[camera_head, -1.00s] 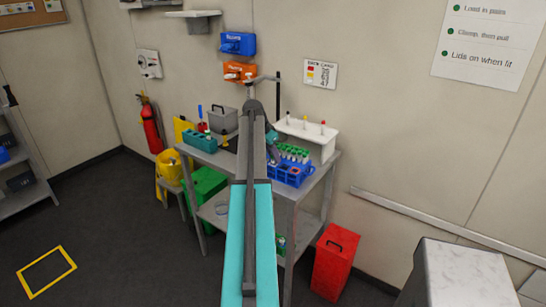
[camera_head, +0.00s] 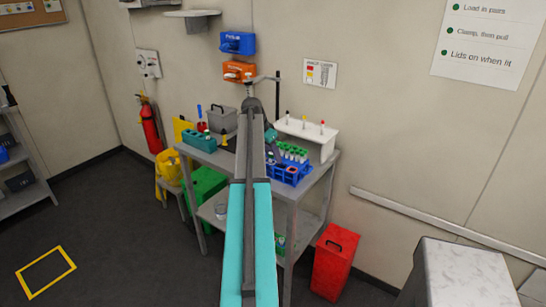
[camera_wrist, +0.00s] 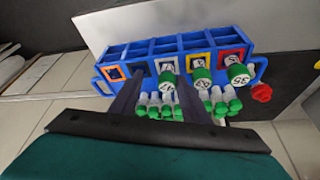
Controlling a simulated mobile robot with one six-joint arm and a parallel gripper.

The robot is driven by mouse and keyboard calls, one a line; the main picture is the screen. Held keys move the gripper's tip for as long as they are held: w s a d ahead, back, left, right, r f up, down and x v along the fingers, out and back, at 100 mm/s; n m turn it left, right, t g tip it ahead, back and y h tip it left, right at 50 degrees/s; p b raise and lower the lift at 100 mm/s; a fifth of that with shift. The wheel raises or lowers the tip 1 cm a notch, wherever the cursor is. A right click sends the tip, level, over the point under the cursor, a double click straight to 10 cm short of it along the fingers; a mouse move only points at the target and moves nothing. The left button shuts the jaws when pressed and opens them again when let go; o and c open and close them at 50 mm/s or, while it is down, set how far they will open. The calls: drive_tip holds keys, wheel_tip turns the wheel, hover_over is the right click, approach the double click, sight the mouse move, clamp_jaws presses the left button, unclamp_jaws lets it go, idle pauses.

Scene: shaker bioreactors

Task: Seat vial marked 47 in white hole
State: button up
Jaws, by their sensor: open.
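In the wrist view, a green-capped vial (camera_wrist: 166,77) with a white number label that appears to read 47 stands upright at the white-framed hole (camera_wrist: 167,63) of the blue rack (camera_wrist: 190,42). How deep it sits is hidden. My gripper (camera_wrist: 156,80) is open, with one dark finger on each side of this vial; contact cannot be told. Two other green-capped, numbered vials stand to the right, one by the yellow-framed hole (camera_wrist: 200,60) and one by the red-framed hole (camera_wrist: 231,53). In the head view my arm partly hides the blue rack (camera_head: 290,175).
Several green-capped tubes (camera_wrist: 213,103) stand close by my fingers in the wrist view. A red knob-like object (camera_wrist: 262,92) is at the rack's right. In the head view, a white stand (camera_head: 322,142) is behind the rack and a teal rack (camera_head: 197,141) is at left.

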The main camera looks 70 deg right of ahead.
drive_tip(key=b+v, duration=0.3)
drive_tip(key=v, duration=1)
idle(0.6)
